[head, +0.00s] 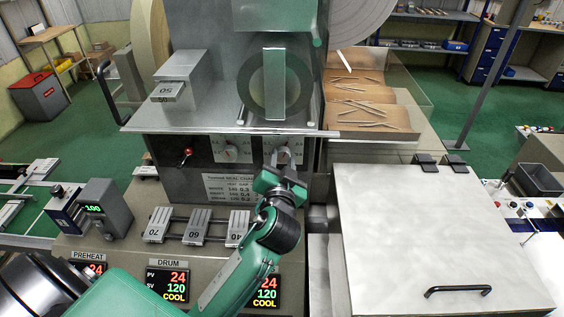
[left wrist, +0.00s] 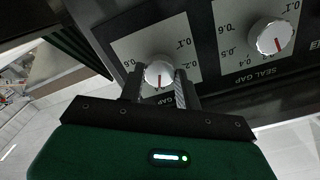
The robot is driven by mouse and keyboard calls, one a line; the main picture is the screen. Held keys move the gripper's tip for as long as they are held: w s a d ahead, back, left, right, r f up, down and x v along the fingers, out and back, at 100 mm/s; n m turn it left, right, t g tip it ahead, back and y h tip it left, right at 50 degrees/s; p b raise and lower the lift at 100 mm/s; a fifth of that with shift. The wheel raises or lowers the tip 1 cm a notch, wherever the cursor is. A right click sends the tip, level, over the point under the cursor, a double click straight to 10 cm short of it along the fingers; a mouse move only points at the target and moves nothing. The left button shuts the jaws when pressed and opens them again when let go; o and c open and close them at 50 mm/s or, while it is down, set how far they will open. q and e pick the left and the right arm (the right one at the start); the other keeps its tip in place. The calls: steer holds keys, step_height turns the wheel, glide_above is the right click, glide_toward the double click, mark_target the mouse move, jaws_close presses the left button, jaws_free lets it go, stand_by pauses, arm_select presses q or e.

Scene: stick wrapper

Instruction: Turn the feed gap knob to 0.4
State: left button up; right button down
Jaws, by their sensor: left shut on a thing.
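My left gripper (head: 282,160) reaches the right of two dials on the machine front and is shut on its knob. In the left wrist view that white round knob (left wrist: 158,72) sits between the fingers (left wrist: 157,88). Its red mark points down in that picture, toward the gripper body. On its scale plate (left wrist: 128,48) I can read 0.6 and 0.1; the lower numbers and the name are largely hidden by the gripper. The other knob, marked SEAL GAP (left wrist: 270,36), is beside it, untouched, its red mark pointing down and slightly right. My right gripper is not in view.
A steel shelf (head: 215,118) juts out just above the dials. A printed settings card (head: 230,187) is below them. Weights (head: 196,226) marked 70, 60 and 40 lie on a rack, with temperature displays (head: 167,285) in front. A large steel lid (head: 430,230) is at the right.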

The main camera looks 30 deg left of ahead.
arm_select(q)
steer(key=o, duration=1)
steer(key=shift+s+d+f, duration=0.1)
steer(key=shift+s, duration=0.1)
steer(key=b+v, duration=0.2)
steer(key=v, duration=1.1)
steer(key=shift+s+b, duration=0.2)
steer(key=shift+b, duration=0.1)
steer(key=shift+d, duration=0.1)
